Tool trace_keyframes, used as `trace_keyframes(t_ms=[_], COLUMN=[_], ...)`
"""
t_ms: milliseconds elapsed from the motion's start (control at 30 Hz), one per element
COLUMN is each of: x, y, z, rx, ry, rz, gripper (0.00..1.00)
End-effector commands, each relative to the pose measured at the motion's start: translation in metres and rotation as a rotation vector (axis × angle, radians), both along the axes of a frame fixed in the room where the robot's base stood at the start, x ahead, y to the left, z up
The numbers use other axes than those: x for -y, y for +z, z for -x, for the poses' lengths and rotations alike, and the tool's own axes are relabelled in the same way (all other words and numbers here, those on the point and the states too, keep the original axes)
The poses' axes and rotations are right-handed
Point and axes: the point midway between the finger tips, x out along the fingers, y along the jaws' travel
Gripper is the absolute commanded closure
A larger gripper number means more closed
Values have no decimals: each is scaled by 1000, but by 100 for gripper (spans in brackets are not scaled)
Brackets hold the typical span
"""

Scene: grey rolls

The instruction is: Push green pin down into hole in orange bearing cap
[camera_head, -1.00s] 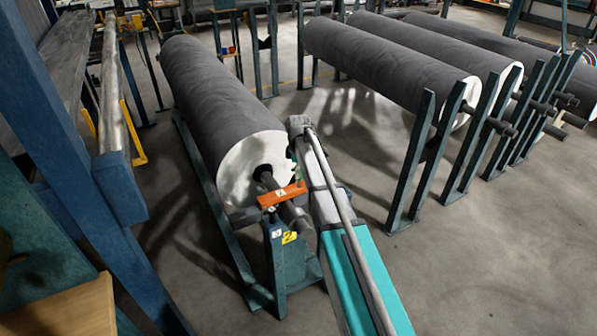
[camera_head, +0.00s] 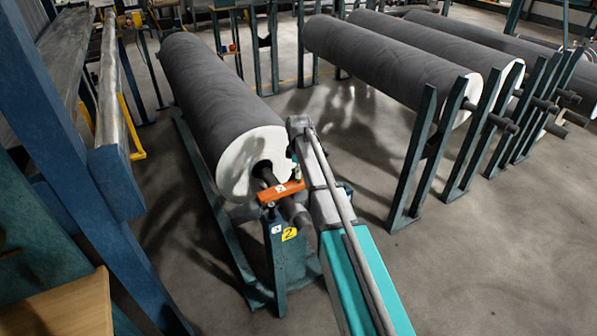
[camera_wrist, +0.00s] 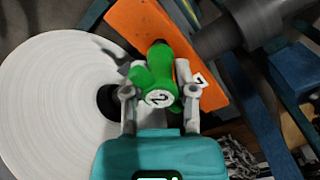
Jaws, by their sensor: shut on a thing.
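The orange bearing cap (camera_head: 281,192) lies across the shaft end of the near grey roll, on top of a teal stand. In the wrist view the cap (camera_wrist: 143,24) runs diagonally behind the green pin (camera_wrist: 185,72). The pin has a white end face marked 2. My gripper (camera_wrist: 160,93) is shut on the green pin, with a grey finger at each side of it. The pin is beside the cap's upper face, close to a dark hole-like spot. The pin's far end is hidden, so I cannot tell how deep it sits.
The near grey roll (camera_head: 215,100) has a white end face close to my gripper. Its teal stand (camera_head: 287,255) carries a yellow label 2. More grey rolls (camera_head: 390,65) rest on racks at the right. A blue post (camera_head: 75,150) stands at the left. The floor between the racks is clear.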

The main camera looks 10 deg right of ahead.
Motion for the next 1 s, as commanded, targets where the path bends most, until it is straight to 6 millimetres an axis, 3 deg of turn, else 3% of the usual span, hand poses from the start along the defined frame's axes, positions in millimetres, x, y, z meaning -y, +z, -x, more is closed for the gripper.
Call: trace_keyframes(t_ms=[1000], x=[0], y=[-17], z=[0], rx=[0], ry=[0], rz=[0], gripper=[100])
